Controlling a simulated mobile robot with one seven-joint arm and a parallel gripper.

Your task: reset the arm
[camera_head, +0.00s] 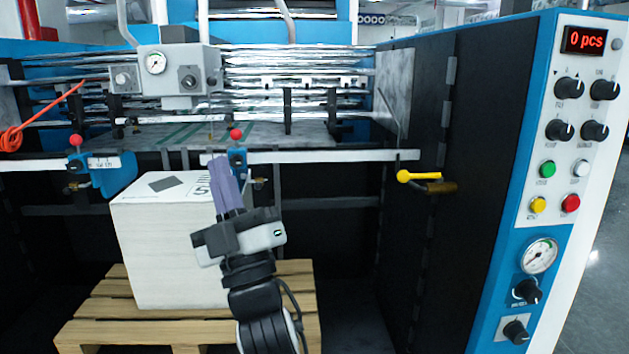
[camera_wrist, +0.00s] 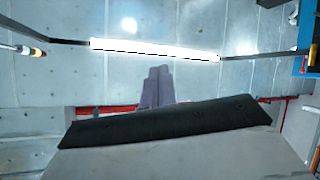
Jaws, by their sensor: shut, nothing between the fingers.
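My gripper (camera_head: 222,165) is raised in front of the laminating machine in the head view, its purple-grey fingers pointing up and together. It is shut with nothing between the fingers. The fingertips overlap, in the picture, the white bar and the blue bracket with a red knob (camera_head: 236,134). In the wrist view the closed fingers (camera_wrist: 158,75) show against a grey ceiling with a bright lamp (camera_wrist: 155,50).
A white paper stack (camera_head: 160,255) stands on a wooden pallet (camera_head: 95,325) behind my arm. A yellow-handled lever (camera_head: 405,176) sits to the right. The control panel (camera_head: 575,130) reads "0 pcs". The machine's rollers (camera_head: 300,60) lie behind.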

